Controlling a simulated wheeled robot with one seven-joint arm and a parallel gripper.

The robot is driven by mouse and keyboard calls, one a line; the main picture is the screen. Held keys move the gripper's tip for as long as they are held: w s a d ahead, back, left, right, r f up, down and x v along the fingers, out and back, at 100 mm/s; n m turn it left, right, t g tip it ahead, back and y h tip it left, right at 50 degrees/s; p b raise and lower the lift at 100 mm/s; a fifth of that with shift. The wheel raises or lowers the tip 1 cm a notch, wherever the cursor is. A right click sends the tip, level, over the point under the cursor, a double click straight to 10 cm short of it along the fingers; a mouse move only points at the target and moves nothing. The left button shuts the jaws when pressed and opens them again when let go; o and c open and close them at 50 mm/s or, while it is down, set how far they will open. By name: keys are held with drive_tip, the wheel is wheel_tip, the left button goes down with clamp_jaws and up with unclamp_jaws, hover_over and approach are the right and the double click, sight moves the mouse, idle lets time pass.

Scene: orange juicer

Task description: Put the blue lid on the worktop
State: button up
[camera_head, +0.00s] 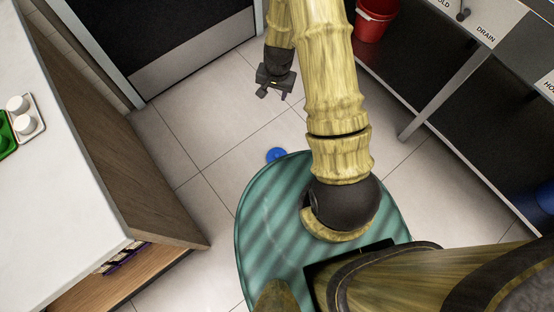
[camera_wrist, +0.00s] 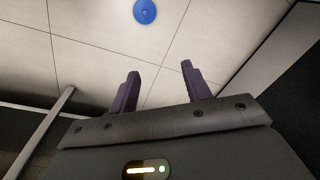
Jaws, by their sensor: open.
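The blue lid (camera_head: 276,155) is a small round disc lying on the tiled floor, by the rim of my green base in the head view. In the wrist view the lid (camera_wrist: 145,11) is at the top, beyond my fingertips. My gripper (camera_head: 273,92) is open and empty, above the floor and apart from the lid. Its two dark fingers also show in the wrist view (camera_wrist: 160,72), with bare floor between them. The white worktop (camera_head: 75,200) is at the left of the head view.
On the worktop, a white tray (camera_head: 38,130) with white containers stands beside a green tray (camera_head: 6,135). A red bucket (camera_head: 372,22) is at the top right. A frame with a leg (camera_head: 425,112) stands at the right. Floor between worktop and base is clear.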

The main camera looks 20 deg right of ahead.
wheel_tip(320, 180, down, 32)
drive_tip(key=s+d+m+g+b, duration=0.1)
drive_tip(key=s+m+b, duration=0.1)
drive_tip(key=b, duration=1.2)
drive_tip(key=shift+s+f+m+h, duration=0.2)
drive_tip(key=shift+f+m+h, duration=0.1)
drive_tip(key=shift+m, duration=0.5)
drive_tip(key=b, duration=0.6)
hover_over(277, 155)
drive_tip(key=f, duration=1.2)
drive_tip(key=shift+s+d, duration=0.25)
drive_tip(key=shift+d, duration=0.05)
drive_tip(key=shift+f, duration=0.1)
drive_tip(key=f+b, duration=0.4)
drive_tip(key=f, duration=0.1)
drive_tip(key=shift+w+a+f+b, duration=0.1)
drive_tip(key=shift+w+a+b, duration=0.15)
drive_tip(key=shift+w+b, duration=0.05)
